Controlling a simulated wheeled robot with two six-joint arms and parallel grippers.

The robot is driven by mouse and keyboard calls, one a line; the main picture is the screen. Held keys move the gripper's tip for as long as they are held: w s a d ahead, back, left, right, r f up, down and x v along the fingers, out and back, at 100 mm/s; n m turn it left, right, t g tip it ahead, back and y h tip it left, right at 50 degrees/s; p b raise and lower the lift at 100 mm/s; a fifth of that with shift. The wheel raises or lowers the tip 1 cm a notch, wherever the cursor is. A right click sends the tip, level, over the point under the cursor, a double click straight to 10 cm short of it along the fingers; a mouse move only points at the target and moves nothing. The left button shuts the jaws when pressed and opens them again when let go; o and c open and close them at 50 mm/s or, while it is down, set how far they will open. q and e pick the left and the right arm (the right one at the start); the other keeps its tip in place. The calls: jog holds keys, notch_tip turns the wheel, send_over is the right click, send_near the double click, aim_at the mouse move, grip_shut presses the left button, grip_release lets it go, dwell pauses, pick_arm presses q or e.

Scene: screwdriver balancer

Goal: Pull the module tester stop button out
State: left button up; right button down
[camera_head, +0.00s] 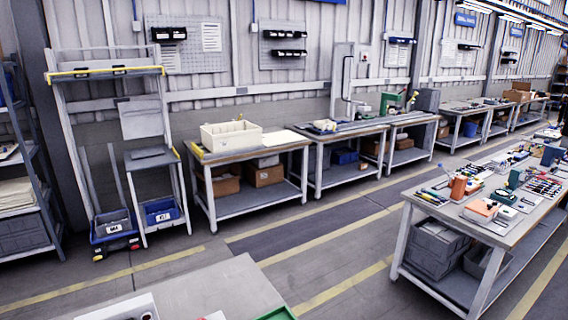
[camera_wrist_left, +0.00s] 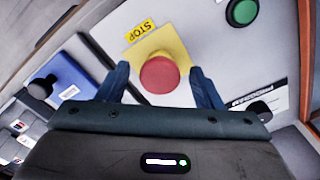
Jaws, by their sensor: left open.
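In the left wrist view a red round stop button (camera_wrist_left: 160,75) sits on a yellow plate (camera_wrist_left: 172,42) marked STOP, on a pale panel (camera_wrist_left: 205,25). My left gripper (camera_wrist_left: 162,82) is open, with one dark finger on each side of the button. The fingers look apart from the button, though the depth between them and it is hard to judge. In the head view neither gripper shows, and I cannot make out the stop button there.
A green button (camera_wrist_left: 242,12) and a black knob (camera_wrist_left: 258,110) are on the same panel. A blue box (camera_wrist_left: 72,75) with a black knob stands at the left. In the head view a workbench (camera_head: 225,290) is in front, with other benches beyond an open floor.

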pick_arm(q)
jog(key=shift+r, duration=2.8)
